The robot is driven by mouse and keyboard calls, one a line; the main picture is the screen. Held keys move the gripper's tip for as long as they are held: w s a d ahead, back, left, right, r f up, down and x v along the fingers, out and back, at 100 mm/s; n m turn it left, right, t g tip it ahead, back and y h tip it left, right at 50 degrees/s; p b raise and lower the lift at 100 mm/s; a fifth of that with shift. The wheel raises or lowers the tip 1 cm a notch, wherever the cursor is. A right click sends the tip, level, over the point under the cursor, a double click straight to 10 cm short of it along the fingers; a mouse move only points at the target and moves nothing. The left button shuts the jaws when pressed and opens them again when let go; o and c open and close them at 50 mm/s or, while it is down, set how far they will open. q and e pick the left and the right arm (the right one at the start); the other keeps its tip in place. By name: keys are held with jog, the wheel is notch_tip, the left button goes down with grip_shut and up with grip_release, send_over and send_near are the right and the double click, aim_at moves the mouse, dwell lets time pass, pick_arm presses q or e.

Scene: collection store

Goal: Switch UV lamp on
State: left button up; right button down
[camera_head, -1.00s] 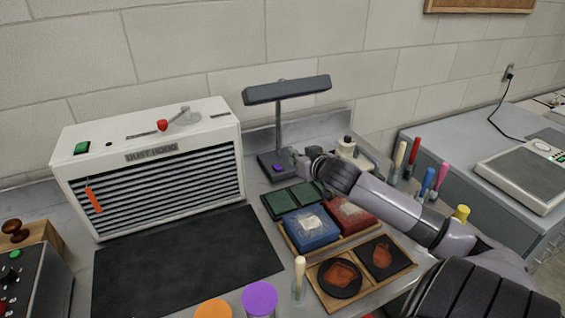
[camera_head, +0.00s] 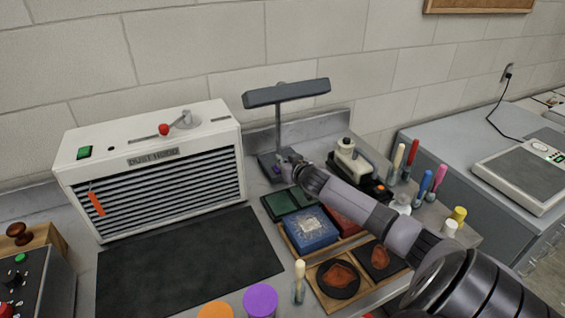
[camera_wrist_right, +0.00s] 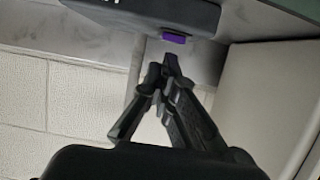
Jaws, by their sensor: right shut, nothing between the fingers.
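The UV lamp is dark grey, with a long horizontal head (camera_head: 286,93) on a thin post above a flat base (camera_head: 266,172). A purple switch (camera_wrist_right: 174,38) sticks out from the edge of the base in the right wrist view. In the head view my gripper largely covers it. My right gripper (camera_head: 285,158) is shut and empty, at the lamp base. In the wrist view its fingertips (camera_wrist_right: 169,62) point at the switch and look just short of it; I cannot tell whether they touch. I see no glow under the lamp head. My left gripper is not in view.
A white dust hood (camera_head: 150,165) stands left of the lamp, with a dark mat (camera_head: 190,265) before it. Sample boxes (camera_head: 311,230) and a wooden tray (camera_head: 325,300) lie below my right arm. A cream-coloured device (camera_head: 350,160) and several coloured tools stand to its right.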

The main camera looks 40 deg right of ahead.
jog(key=shift+f, duration=0.25)
jog(key=shift+a, duration=0.1)
jog(key=shift+s+f, duration=0.2)
jog(key=shift+f, duration=0.25)
jog(key=shift+r, duration=0.1)
jog(key=shift+r+p, duration=0.75)
jog(key=shift+p, duration=0.2)
